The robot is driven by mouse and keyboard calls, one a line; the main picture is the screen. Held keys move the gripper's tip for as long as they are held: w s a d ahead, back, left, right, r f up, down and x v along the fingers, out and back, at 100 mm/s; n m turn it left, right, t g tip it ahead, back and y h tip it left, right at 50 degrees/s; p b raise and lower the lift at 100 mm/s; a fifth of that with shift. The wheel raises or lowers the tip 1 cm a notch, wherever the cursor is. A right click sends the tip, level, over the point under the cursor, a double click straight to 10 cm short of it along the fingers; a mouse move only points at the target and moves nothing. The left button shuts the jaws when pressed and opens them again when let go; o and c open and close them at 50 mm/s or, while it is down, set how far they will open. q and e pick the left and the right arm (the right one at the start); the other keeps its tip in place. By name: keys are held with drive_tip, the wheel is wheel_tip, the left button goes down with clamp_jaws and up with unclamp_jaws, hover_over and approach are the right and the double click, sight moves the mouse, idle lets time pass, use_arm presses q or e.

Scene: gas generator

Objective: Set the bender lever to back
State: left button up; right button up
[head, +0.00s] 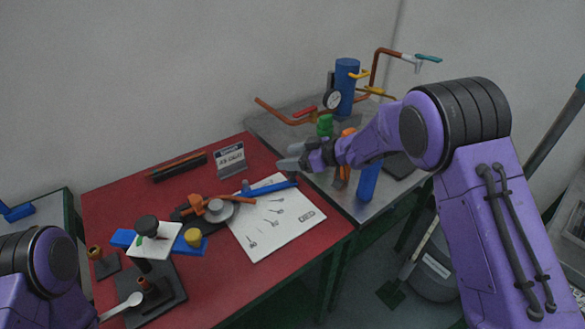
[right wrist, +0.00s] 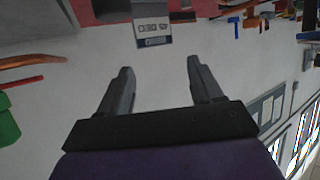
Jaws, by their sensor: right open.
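What looks like the bender stands on the red table (head: 110,215) in the head view, with a dark base, a grey round disc (head: 218,210) and orange-brown parts (head: 196,204). A blue bar (head: 268,188) runs from beside it toward the right; I cannot tell for sure that this is the bender lever. My right gripper (head: 290,156) is open and empty, above and beyond the blue bar's right end. In the right wrist view its two fingers (right wrist: 160,75) are spread with nothing between them. My left arm shows at the lower left, but its gripper is out of view.
A small sign (head: 230,159) stands behind the bender and also shows in the right wrist view (right wrist: 152,25). A white sheet (head: 275,222) lies in front of the blue bar. A metal table (head: 285,122) on the right carries a blue cylinder (head: 346,88), a gauge and pipes.

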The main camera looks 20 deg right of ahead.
drive_tip(key=s+a+r, duration=0.1)
drive_tip(key=s+r, duration=0.1)
drive_tip(key=s, duration=0.3)
drive_tip(key=s+a+r+b, duration=0.1)
drive_tip(key=s+r, duration=0.2)
drive_tip(key=s, duration=0.2)
drive_tip(key=shift+a+r, duration=0.25)
drive_tip(key=shift+a, duration=0.1)
drive_tip(key=shift+d+f, duration=0.2)
drive_tip(key=c, duration=0.7)
drive_tip(key=f+m+t, duration=0.1)
drive_tip(key=m, duration=0.1)
drive_tip(key=d+m+t, duration=0.1)
drive_tip(key=m, duration=0.2)
drive_tip(key=s+d+f+m+t, duration=0.1)
drive_tip(key=m, duration=0.2)
drive_tip(key=shift+d+f, duration=0.25)
drive_tip(key=shift+f, duration=0.1)
clamp_jaws()
drive_tip(key=m+t+h, duration=0.2)
drive_tip(key=m+h, duration=0.5)
drive_tip(key=m, duration=1)
approach(295, 175)
drive_tip(key=p+x, duration=0.2)
drive_tip(key=x, duration=0.4)
drive_tip(key=shift+w, duration=0.25)
